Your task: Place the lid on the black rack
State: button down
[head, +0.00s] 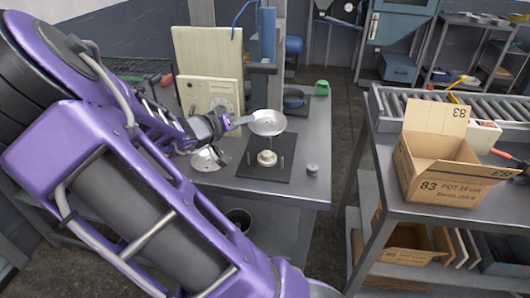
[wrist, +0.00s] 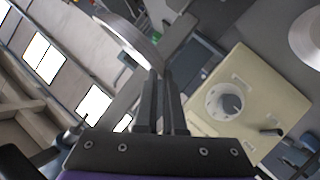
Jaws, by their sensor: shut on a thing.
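In the wrist view my fingers (wrist: 162,78) are together on a curved silver piece (wrist: 128,38). A silver lid-like disc (head: 207,161) lies on the table below my gripper, partly covered by the arm. A black wire rack (head: 135,68) stands at the far left of the table, partly hidden behind my arm.
A beige box with a dial (head: 212,95) stands behind my gripper, before a tall cream board (head: 207,50). A pale round piece (head: 267,158) sits on the dark plate. A small metal cylinder (head: 312,170) is to its right. An open carton (head: 440,165) stands on the right bench.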

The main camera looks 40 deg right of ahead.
notch_tip(320, 180, down, 8)
jog(key=b, duration=0.2)
jog(key=shift+r+b, duration=0.25)
jog(key=shift+b, duration=0.15)
jog(key=shift+f+p, duration=0.4)
jog(key=shift+f, duration=0.6)
jog(key=c, duration=1)
grip_release()
